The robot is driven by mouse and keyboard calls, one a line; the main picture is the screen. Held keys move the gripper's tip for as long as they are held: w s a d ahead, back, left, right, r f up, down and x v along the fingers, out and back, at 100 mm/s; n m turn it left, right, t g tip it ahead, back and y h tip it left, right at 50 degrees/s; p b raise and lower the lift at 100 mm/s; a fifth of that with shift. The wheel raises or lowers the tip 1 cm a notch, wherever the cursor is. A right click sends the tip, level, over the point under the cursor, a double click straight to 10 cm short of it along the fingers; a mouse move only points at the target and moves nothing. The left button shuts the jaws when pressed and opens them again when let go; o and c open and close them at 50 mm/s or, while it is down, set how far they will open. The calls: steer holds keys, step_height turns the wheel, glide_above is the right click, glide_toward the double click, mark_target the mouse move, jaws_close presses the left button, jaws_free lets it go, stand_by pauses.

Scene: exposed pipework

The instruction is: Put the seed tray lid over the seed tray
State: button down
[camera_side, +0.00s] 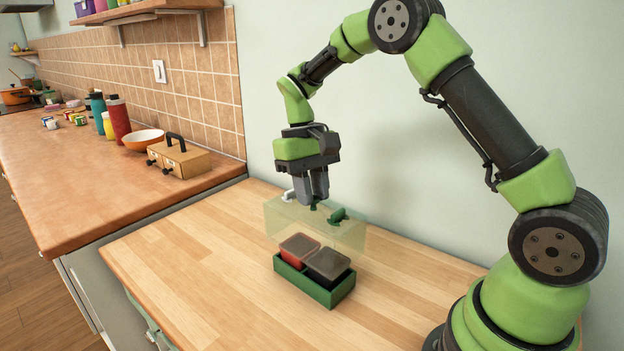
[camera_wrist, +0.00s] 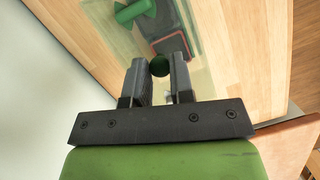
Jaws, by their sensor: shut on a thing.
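The seed tray (camera_side: 314,289) is a green open box on the wooden table, with a red pot (camera_side: 299,247) and a black pot (camera_side: 328,264) in it. The seed tray lid (camera_side: 345,235) is a clear, greenish box with a dark green knob on top. My gripper (camera_side: 314,198) is shut on the lid's knob, which shows green between the fingers in the wrist view (camera_wrist: 160,66). The lid hangs above and behind the tray in the side view, apart from the table as far as I can tell. The wrist view shows part of the tray through the lid.
A brown counter (camera_side: 90,180) stands at the left, with a wooden box (camera_side: 178,158) with a black handle, an orange bowl (camera_side: 143,139) and bottles (camera_side: 118,119). The table (camera_side: 200,260) is clear left of the tray. A wall stands behind.

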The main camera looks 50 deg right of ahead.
steer(key=shift+f, duration=3.85)
steer(key=shift+f, duration=0.3)
steer(key=c, duration=0.9)
jaws_free()
